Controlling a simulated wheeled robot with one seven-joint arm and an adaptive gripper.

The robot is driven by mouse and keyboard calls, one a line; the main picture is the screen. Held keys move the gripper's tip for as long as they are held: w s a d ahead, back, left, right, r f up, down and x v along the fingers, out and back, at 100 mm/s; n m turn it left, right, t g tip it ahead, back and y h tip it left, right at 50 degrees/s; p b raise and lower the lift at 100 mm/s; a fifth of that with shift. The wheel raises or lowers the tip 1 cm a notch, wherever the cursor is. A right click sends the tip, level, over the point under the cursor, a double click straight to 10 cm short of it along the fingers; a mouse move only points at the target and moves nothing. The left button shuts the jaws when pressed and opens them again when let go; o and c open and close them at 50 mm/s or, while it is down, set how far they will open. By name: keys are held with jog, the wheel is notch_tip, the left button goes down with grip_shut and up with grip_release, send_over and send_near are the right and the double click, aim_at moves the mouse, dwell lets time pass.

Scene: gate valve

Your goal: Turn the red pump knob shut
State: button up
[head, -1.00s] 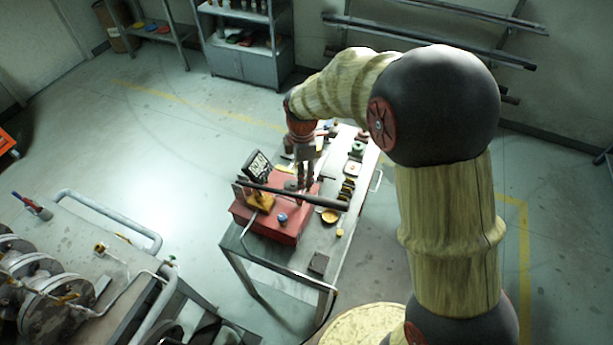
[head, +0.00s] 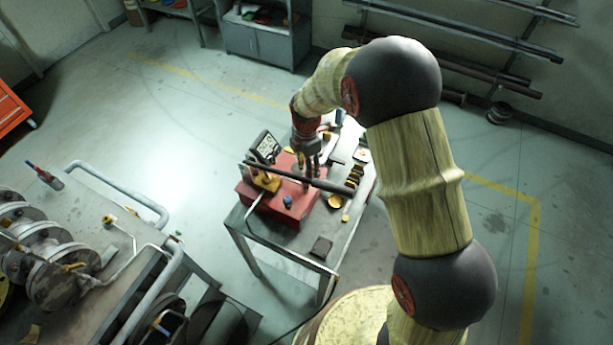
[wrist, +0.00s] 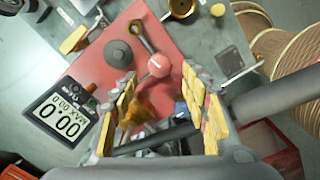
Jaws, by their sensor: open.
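The red pump (head: 270,204) is a box on a metal workbench, with a long black lever (head: 330,187) across it. In the wrist view, the round red knob (wrist: 159,66) with a white line stands on the red pump top (wrist: 185,38). My gripper (wrist: 160,98) is open and empty, with yellow pads on its fingers. The knob lies just beyond the fingertips, roughly in line with the gap between them, and is not held. In the head view, my gripper (head: 311,176) hangs over the pump, close behind the lever; the knob cannot be made out there.
A digital gauge (wrist: 60,119) reading 0.00 stands beside the pump. The black lever (wrist: 272,97) also crosses below the fingers in the wrist view. A grey round cap (wrist: 118,54) and a blue knob (head: 287,201) are on the pump. Loose parts crowd the workbench (head: 295,243).

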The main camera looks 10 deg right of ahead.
notch_tip(320, 180, down, 5)
jog(key=shift+f, duration=0.1)
jog(key=c, duration=0.3)
jog(key=c, duration=0.8)
jog(key=shift+c, duration=0.3)
